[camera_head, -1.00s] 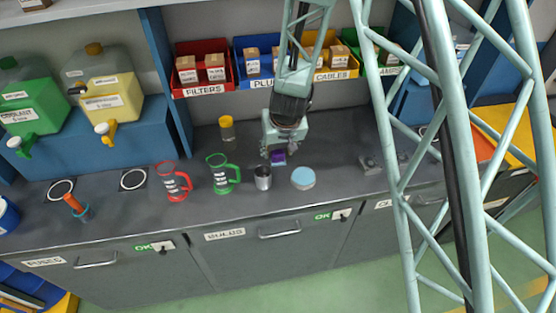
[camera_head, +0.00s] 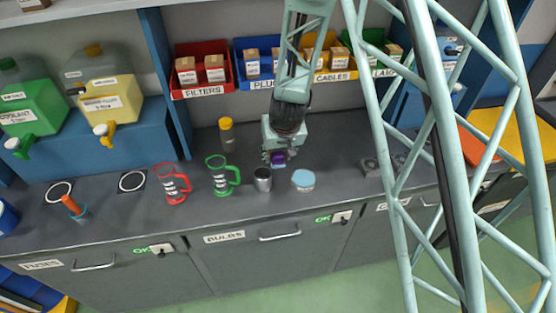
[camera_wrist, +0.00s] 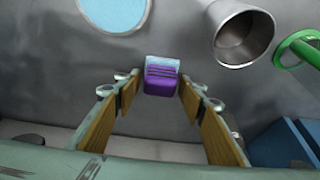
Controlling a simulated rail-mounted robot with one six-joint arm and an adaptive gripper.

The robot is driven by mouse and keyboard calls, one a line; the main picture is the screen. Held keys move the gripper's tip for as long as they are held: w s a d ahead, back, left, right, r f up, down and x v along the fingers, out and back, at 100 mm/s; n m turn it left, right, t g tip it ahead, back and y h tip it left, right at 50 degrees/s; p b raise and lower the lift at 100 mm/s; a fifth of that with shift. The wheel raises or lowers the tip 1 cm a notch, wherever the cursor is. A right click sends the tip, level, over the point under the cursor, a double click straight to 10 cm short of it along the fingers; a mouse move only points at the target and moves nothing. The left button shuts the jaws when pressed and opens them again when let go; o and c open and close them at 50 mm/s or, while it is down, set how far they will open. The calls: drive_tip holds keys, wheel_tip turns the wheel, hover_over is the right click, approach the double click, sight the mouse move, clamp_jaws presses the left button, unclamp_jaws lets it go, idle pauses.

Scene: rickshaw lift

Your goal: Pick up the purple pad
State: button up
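The purple pad (camera_wrist: 161,82) lies on the grey counter, with a pale light-blue part along one edge. In the wrist view it sits between and just beyond the two finger tips of my gripper (camera_wrist: 156,92). The fingers stand apart on either side of it, with a gap to the pad, and have tan inner faces. In the head view the purple pad (camera_head: 278,158) shows just under my gripper (camera_head: 275,155), which points down to the counter and hides part of the pad.
A metal cup (camera_head: 263,180) and a blue-topped round container (camera_head: 303,181) stand in front of the pad. Green (camera_head: 222,177) and red (camera_head: 172,184) handled jugs stand to the left. A yellow-capped jar (camera_head: 227,135) is behind left. Bins (camera_head: 202,90) line the back.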

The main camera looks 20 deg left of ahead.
sight(278, 153)
drive_tip(key=c, duration=0.7)
drive_tip(key=shift+r, duration=0.1)
drive_tip(key=shift+r+p, duration=1.4)
drive_tip(key=shift+r, duration=0.2)
drive_tip(key=shift+s+r, duration=0.1)
drive_tip(key=shift+r, duration=0.05)
drive_tip(key=shift+s+d+b, duration=0.7)
drive_tip(key=shift+s+b, duration=0.35)
drive_tip(key=s+d+b, duration=0.1)
drive_tip(key=s+d, duration=0.1)
drive_tip(key=s, duration=0.1)
drive_tip(key=s+d+r+b, duration=0.1)
drive_tip(key=s+d, duration=0.1)
drive_tip(key=s, duration=0.2)
drive_tip(key=s+d+b, duration=0.2)
drive_tip(key=s+d, duration=0.1)
drive_tip(key=s, duration=0.1)
drive_tip(key=shift+s+r, duration=0.15)
drive_tip(key=shift+s, duration=0.05)
drive_tip(key=shift+w, duration=0.1)
